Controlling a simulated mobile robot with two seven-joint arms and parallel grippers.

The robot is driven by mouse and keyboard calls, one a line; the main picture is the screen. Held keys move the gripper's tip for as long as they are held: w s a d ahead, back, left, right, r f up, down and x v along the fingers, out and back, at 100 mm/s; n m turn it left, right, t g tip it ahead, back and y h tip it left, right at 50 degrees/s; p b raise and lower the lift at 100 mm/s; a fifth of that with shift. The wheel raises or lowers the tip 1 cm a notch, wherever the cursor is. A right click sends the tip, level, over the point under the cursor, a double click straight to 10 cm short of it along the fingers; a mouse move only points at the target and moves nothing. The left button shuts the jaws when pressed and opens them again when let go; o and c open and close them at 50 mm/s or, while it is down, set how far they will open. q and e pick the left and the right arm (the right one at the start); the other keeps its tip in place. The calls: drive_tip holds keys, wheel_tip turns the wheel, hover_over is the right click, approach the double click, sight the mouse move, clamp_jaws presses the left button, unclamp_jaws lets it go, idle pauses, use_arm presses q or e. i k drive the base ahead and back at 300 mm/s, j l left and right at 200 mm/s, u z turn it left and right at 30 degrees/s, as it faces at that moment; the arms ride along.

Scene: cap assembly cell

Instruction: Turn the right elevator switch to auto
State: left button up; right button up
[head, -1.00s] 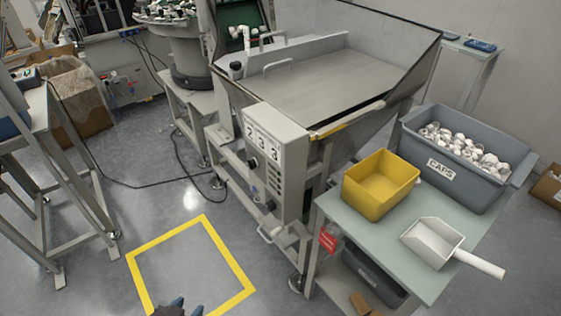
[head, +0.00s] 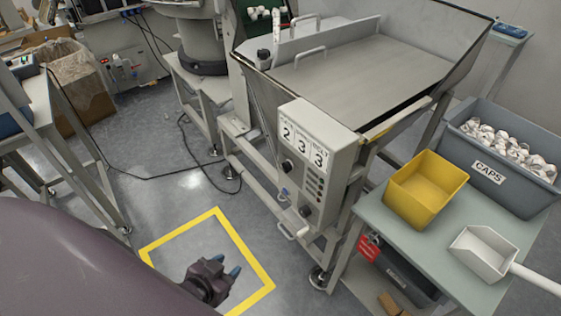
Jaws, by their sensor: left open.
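The switch labels and positions are too small to read. My left gripper (head: 229,267) is open and empty, with blue fingertips, low over the yellow floor square, to the left of and below the box, not touching it. My right gripper is out of view.
The yellow floor square (head: 180,233) is clear. A black cable (head: 150,187) crosses the floor at left.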

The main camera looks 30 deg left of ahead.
sight(286, 166)
drive_tip(key=i+j+z, duration=0.1)
drive_tip(key=j, duration=0.7)
drive_tip(key=j+z, duration=0.1)
drive_tip(key=j, duration=0.7)
